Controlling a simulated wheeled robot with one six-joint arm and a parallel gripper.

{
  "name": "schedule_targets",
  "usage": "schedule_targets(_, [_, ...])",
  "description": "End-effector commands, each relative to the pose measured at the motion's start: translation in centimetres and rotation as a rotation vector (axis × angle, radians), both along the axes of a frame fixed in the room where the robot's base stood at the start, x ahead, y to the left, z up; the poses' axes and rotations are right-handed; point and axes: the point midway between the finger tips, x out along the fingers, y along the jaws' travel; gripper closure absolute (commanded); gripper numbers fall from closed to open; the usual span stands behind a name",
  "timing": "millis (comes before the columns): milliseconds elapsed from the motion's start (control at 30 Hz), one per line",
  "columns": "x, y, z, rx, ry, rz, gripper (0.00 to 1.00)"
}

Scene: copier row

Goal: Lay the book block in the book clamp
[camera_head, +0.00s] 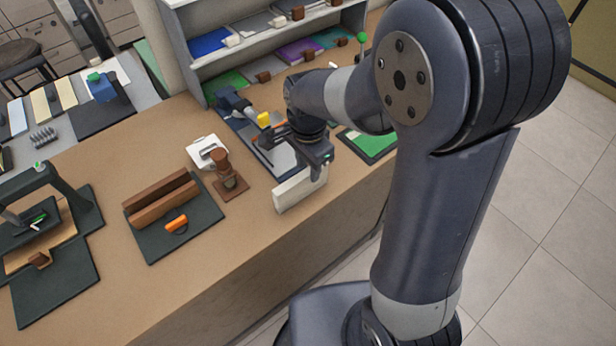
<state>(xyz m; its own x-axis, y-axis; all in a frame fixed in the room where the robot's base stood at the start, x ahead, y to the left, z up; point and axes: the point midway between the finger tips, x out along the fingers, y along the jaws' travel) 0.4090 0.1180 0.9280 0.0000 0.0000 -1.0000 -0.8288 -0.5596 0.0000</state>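The book block (298,190) is a thick white slab standing on its long edge near the front edge of the counter. My gripper (317,168) is at the upper right end of the block and appears shut on it; the fingertips are small and partly hidden. I cannot tell whether the block touches the counter. The book clamp (160,200), two parallel brown wooden bars on a dark base with an orange handle (177,224), lies to the left of the block. The gap between its bars looks empty.
A brown wooden stamp-like tool (228,178) and a white device (206,152) stand between clamp and block. A dark press (45,215) is at far left. A shelf (270,38) with coloured pads stands behind. Bare counter (245,235) lies in front of the tool.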

Motion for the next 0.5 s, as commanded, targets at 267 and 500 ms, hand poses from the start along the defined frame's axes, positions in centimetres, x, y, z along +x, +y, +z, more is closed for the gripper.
schedule_targets(267, [-0.01,-0.01,-0.25,0.0,0.0,0.0,0.65])
schedule_targets(500, [-0.01,-0.01,-0.23,0.0,0.0,0.0,0.74])
